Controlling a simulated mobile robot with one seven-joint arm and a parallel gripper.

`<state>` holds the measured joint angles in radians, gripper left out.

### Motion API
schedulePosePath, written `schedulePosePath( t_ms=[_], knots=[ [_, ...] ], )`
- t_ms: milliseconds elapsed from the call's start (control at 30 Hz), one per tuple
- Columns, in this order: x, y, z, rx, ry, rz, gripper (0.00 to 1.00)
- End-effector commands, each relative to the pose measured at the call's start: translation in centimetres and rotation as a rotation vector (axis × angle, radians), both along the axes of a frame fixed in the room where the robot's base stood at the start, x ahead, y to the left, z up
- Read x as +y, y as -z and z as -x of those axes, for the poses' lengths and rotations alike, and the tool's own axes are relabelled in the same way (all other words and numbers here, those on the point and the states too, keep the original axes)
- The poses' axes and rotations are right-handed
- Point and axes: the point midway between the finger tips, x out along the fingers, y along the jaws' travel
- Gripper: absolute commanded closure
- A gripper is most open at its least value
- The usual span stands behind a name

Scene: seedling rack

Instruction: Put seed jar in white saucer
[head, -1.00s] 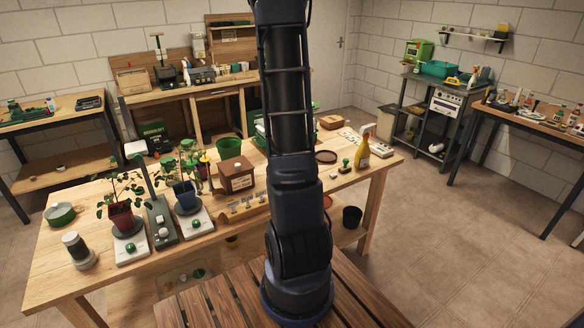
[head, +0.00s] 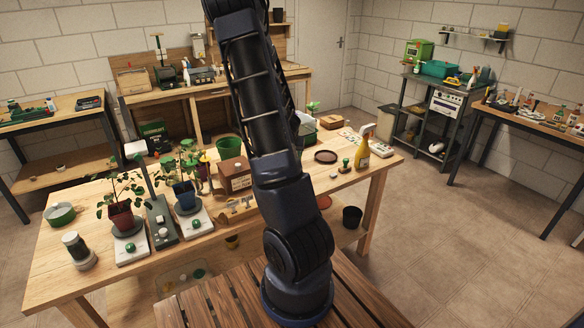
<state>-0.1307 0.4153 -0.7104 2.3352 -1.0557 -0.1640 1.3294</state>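My arm rises through the middle of the head view and leaves at the top edge. My gripper is out of the picture, so its state and any held thing are hidden.
Potted plants (head: 121,215) on pale trays stand right of the jar. A green round dish (head: 60,213) is behind it. A wooden box (head: 235,175), a brown saucer (head: 326,156) and a yellow bottle (head: 362,155) are further right. The table's front left is mostly clear.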

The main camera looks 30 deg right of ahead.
Motion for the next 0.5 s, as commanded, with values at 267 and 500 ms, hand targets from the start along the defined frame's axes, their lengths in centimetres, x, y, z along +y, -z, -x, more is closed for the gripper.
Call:
schedulePosePath(
  t_ms=[267, 500],
  knots=[
    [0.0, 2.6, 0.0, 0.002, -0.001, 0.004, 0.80],
    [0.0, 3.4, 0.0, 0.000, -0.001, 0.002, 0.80]
  ],
)
